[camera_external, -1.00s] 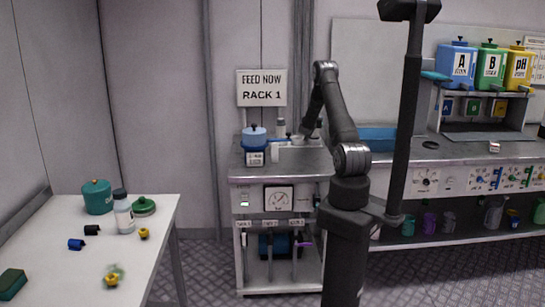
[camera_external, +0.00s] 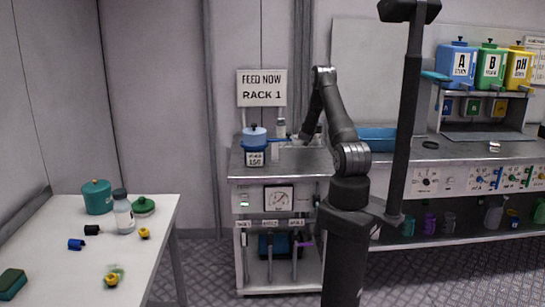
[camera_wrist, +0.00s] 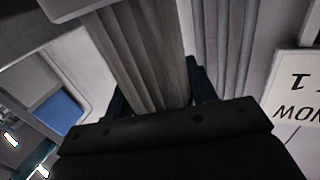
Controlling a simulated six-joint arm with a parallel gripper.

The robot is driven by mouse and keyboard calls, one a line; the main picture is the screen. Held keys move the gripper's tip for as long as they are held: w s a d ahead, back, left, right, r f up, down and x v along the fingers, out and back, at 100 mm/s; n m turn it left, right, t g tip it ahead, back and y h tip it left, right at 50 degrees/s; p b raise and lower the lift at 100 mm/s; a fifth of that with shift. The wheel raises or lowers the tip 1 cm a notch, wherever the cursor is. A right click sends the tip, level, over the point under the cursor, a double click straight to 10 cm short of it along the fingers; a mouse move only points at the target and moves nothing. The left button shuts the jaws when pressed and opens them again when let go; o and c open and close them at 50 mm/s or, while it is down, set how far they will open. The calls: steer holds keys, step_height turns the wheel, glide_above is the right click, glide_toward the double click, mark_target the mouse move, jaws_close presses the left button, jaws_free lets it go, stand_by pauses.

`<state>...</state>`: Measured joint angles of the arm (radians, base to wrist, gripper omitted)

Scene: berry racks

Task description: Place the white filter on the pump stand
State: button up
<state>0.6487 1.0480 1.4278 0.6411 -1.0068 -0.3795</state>
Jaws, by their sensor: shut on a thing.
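In the wrist view, a pale, ribbed upright thing (camera_wrist: 140,60), which looks like the white filter, stands between my jaws. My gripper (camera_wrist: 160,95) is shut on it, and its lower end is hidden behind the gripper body. I cannot tell whether that cylinder is the filter. A blue-lidded pot (camera_external: 255,141) with a label stands to its left. I cannot clearly make out the pump stand.
A blue tray (camera_external: 377,139) lies to the right of my arm. The white table (camera_external: 60,240) at the left holds a teal pot (camera_external: 97,196), a bottle (camera_external: 123,213) and small loose parts.

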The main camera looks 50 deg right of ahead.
steer(key=shift+f, duration=0.1)
steer(key=o, duration=1.2)
steer(key=v, duration=1.7)
steer(key=shift+s+a, duration=0.1)
steer(key=shift+a, duration=0.1)
steer(key=x, duration=1.7)
steer(key=shift+d, duration=0.25)
